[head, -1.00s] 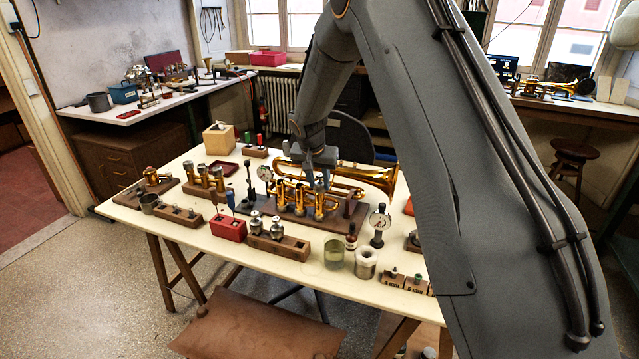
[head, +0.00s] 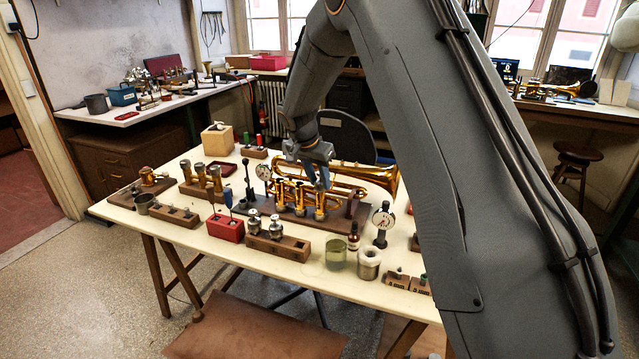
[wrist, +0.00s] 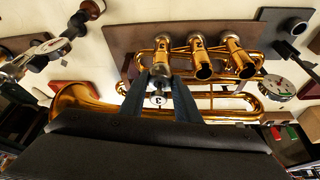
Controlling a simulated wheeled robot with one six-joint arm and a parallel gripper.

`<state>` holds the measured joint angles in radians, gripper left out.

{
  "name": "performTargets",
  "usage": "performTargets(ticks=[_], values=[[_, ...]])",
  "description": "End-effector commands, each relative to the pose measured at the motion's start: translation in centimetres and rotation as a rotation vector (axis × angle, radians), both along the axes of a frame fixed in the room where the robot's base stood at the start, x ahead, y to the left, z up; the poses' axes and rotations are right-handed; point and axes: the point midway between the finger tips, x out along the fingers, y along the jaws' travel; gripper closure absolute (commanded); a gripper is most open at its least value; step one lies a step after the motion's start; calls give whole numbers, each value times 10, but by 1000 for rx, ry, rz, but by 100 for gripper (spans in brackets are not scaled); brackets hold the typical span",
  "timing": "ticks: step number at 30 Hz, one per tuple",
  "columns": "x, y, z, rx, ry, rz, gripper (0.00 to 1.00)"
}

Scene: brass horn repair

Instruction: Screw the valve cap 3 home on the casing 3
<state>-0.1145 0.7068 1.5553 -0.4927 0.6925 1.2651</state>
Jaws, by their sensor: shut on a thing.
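The horn (head: 352,176) lies on a dark wooden board (head: 347,222), its row of upright brass casings facing me. Casing 3 (head: 320,207) is the right-hand one in the head view; in the wrist view, casing 3 (wrist: 162,64) is the left-hand one. My gripper (head: 325,186) is over its top, fingers pointing down. In the wrist view, my gripper (wrist: 160,92) is shut on valve cap 3 (wrist: 158,99), a small pale disc marked 3 between the two fingers. The cap lines up with casing 3. Whether its thread is fully seated is hidden by the fingers.
Casings 2 (wrist: 200,60) and 1 (wrist: 237,58) stand close beside. A dial gauge (head: 383,220), glass jar (head: 336,254), red box (head: 226,228) and wooden block with metal parts (head: 278,245) crowd the bench front. Another dial (head: 263,172) stands left of the casings.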

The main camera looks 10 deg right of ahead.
Motion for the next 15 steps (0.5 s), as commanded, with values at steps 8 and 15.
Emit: performTargets(ticks=[8,15], values=[[0,0,-3,-1,4,-104,98],[-1,0,-1,-2,4,-144,98]])
